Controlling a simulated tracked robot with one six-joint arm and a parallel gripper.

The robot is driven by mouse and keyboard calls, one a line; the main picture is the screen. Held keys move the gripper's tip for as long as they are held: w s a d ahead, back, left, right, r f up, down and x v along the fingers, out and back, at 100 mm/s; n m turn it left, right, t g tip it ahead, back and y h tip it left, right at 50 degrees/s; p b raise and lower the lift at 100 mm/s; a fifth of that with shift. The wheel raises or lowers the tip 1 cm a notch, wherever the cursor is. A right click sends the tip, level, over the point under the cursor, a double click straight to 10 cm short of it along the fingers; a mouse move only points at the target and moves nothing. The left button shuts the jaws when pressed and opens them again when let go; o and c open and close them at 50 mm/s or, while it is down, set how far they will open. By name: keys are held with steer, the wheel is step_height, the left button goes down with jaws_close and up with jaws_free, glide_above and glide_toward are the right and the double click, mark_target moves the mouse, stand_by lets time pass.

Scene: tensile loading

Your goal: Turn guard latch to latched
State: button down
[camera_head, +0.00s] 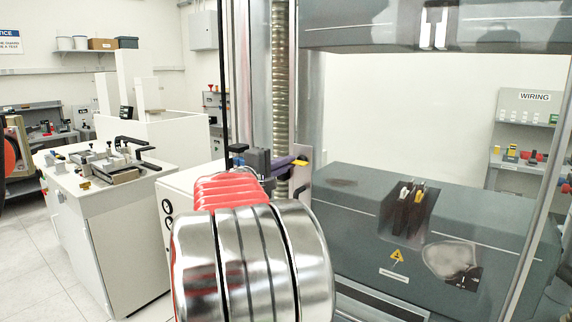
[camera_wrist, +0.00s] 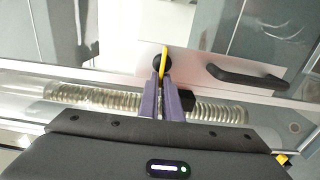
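The guard latch is a thin yellow lever (camera_wrist: 164,58) on a dark round pivot, set on a pale plate. It points roughly up and down in the wrist view. In the head view the yellow latch (camera_head: 300,162) shows at the left edge of the test frame. My gripper (camera_wrist: 162,82) has purple fingers. They are close together, with the lever's near end between the tips, and look shut on it. In the head view my gripper (camera_head: 292,162) reaches the latch from the left. The contact faces are hidden.
A black guard handle (camera_wrist: 245,77) is right of the latch in the wrist view. A ribbed column (camera_wrist: 95,97) runs close behind the fingers. The dark machine base (camera_head: 450,215) with its grips is to the right in the head view. A white bench (camera_head: 115,220) stands left.

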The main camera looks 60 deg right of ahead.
steer(key=shift+w+f, duration=0.1)
steer(key=shift+w, duration=0.05)
steer(key=c, duration=2.3)
jaws_free()
steer(key=o, duration=0.3)
steer(key=a, duration=0.4)
steer(key=w+a, duration=0.1)
steer(key=a, duration=0.4)
steer(key=w+a, duration=0.1)
steer(key=a, duration=0.3)
steer(key=shift+a, duration=0.35)
